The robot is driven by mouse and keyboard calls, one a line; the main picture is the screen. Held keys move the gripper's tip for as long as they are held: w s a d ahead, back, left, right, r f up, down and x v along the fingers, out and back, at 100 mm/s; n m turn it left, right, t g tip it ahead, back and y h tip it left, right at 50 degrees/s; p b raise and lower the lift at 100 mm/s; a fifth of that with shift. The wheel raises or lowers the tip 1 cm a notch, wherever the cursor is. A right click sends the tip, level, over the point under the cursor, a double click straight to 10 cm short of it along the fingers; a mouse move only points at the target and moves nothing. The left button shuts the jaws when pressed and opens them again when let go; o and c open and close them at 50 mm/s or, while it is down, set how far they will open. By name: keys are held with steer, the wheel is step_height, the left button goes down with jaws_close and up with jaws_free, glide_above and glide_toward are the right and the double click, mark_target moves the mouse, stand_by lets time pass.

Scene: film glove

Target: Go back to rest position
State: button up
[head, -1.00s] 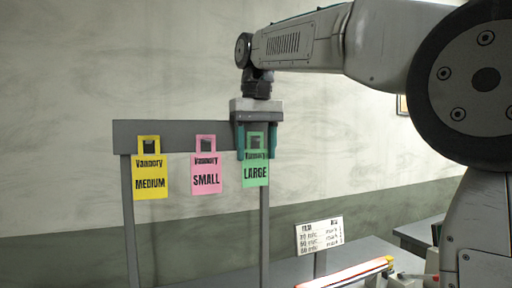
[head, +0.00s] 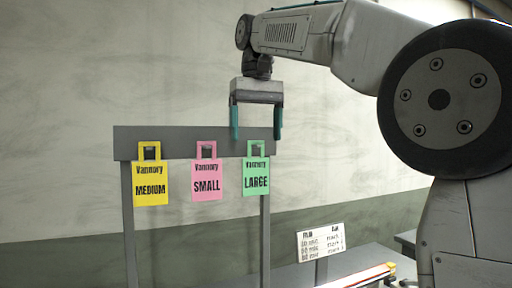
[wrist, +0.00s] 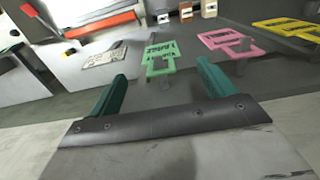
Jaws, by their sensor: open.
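My gripper (head: 257,122) is open and empty in the head view, its teal fingers pointing down just above the green tag's right end of the rack. The wrist view shows the same two spread fingers (wrist: 160,92) with nothing between them. A green LARGE tag (head: 256,179) hangs on the grey rack (head: 180,141), below and apart from the fingers. It also shows in the wrist view beyond the fingertips (wrist: 160,50). A pink SMALL tag (head: 206,182) hangs in the middle and a yellow MEDIUM tag (head: 150,188) at the left.
A white sign (head: 321,242) with small text stands on the grey table (head: 290,275) at right. A red-and-white long object (head: 365,277) lies near it. The wall behind is bare, with free room above the rack.

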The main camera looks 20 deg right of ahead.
steer(key=shift+s+r, duration=0.15)
steer(key=shift+r, duration=0.9)
steer(key=s+d+f, duration=0.1)
steer(key=s+f, duration=0.8)
steer(key=f, duration=0.3)
steer(key=s+d+f+t, duration=0.1)
steer(key=s+f, duration=0.8)
steer(key=f, duration=0.3)
steer(key=s+d+f, duration=0.1)
steer(key=s+f, duration=0.8)
steer(key=f, duration=0.3)
